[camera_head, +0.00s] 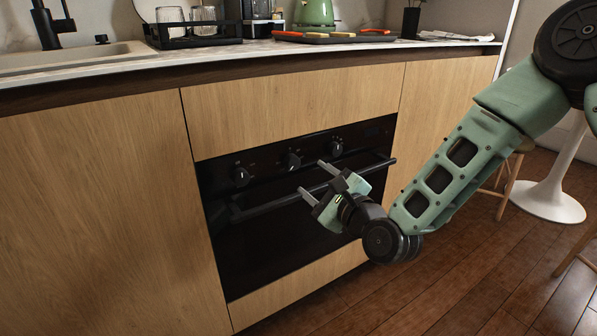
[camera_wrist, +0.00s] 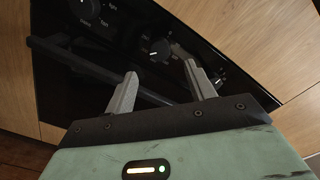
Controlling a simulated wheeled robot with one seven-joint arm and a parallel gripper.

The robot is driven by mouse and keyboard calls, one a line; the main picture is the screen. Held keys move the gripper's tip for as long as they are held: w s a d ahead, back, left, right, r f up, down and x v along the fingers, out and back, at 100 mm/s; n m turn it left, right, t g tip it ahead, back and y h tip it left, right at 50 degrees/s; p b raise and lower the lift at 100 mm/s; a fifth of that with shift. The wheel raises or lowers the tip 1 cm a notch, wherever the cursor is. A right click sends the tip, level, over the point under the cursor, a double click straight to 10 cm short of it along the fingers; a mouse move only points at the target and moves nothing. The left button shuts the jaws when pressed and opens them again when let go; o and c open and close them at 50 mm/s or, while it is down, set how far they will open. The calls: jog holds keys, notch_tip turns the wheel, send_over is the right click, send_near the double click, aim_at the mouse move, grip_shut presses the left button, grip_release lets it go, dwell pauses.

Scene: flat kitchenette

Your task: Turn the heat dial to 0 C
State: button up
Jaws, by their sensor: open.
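The black oven front (camera_head: 290,225) carries three round knobs in a row: a left knob (camera_head: 241,177), a middle knob (camera_head: 292,161) and a right knob (camera_head: 336,148). In the wrist view, the middle knob (camera_wrist: 160,50) lies just beyond and between the fingertips (camera_wrist: 160,69). The right knob (camera_wrist: 217,80) is partly behind the right finger. The left knob (camera_wrist: 86,9) is at the top edge.
A black bar handle (camera_head: 265,208) runs across the oven below the knobs, close to my fingers. Wooden cabinet fronts (camera_head: 100,200) flank the oven. The counter above holds a black rack (camera_head: 195,40) and a tray (camera_head: 330,38).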

aim_at(295, 164)
jog(key=b+x, duration=0.1)
jog(key=x, duration=0.6)
jog(key=shift+w+a, duration=0.15)
jog(key=shift+w, duration=0.1)
jog(key=shift+c, duration=0.3)
jog(key=c, duration=0.9)
